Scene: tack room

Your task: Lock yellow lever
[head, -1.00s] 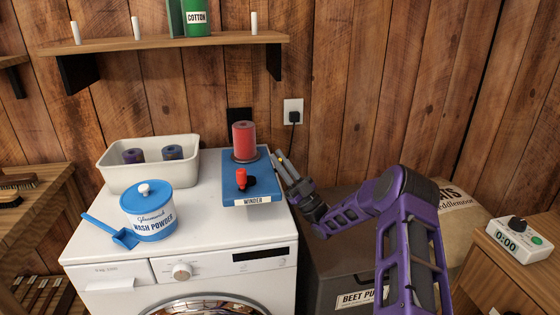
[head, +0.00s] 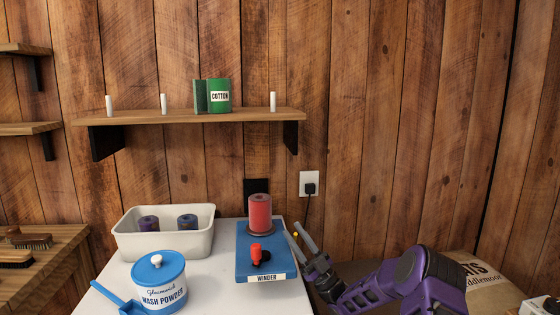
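The blue winder (head: 262,262) stands on the white machine top, with a red spool (head: 259,213) upright at its back and a red-knobbed black crank (head: 256,254) in front. A tiny yellow spot (head: 296,236), perhaps the tip of the yellow lever, shows just right of the winder, among my fingertips. The rest of any lever is hidden or too small to make out. My gripper (head: 297,231) is at the winder's right side, its two grey fingers pointing up and left with a small gap between them. I cannot tell whether they touch the yellow spot.
A cream bin (head: 163,245) with two spools, a wash powder tub (head: 158,281) and a blue scoop (head: 118,297) stand left of the winder. A shelf (head: 190,117) with green cotton containers (head: 212,96) hangs above. A plugged socket (head: 309,184) is behind my gripper.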

